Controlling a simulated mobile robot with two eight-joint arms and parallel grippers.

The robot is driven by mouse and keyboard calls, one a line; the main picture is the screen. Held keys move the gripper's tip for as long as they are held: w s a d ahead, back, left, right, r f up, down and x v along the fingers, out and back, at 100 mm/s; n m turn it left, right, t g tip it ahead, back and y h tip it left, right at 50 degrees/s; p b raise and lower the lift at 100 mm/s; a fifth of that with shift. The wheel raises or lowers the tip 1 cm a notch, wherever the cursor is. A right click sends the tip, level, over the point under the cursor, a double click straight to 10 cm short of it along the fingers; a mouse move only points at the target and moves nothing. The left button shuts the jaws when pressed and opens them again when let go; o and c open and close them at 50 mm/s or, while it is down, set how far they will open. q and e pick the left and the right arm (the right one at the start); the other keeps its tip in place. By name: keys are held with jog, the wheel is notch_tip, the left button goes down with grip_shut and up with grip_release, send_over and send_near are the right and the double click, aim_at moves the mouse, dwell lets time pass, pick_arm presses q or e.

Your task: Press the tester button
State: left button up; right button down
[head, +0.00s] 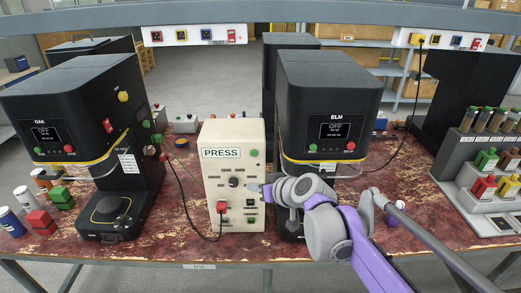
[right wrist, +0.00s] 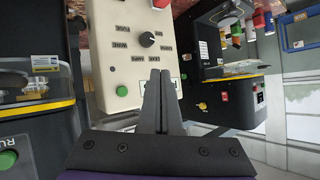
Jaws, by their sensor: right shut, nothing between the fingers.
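A cream control box (head: 215,178) labelled PRESS stands upright on the bench between two black machines. Its face has a round green button (head: 254,153) at upper right, a dark knob (head: 233,181), a red plug (head: 222,207) and a small green square below. Which control is the tester button I cannot tell. My right gripper (head: 255,188) is shut and empty, in front of the box's right side. In the right wrist view its fingers (right wrist: 160,76) overlap the box face, beside the green button (right wrist: 121,90); contact cannot be told. My left gripper is not in view.
Black machine OAK (head: 75,95) stands left of the box and black machine ELM (head: 325,100) stands close on its right. Racks with coloured blocks (head: 483,185) are at far right. Bare bench shows in front.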

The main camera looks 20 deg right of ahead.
aim_at(254, 153)
jog(key=shift+w+d+r, duration=0.25)
jog(key=shift+w+r, duration=0.1)
jog(key=shift+w, duration=0.1)
jog(key=shift+w+d+r, duration=0.2)
jog(key=shift+w+r, duration=0.1)
jog(key=shift+w, duration=0.15)
jog(key=w+d, duration=0.2)
jog(key=w, duration=0.6)
jog(key=shift+w+d, duration=0.15)
jog(key=shift+w, duration=0.1)
dwell(1.6)
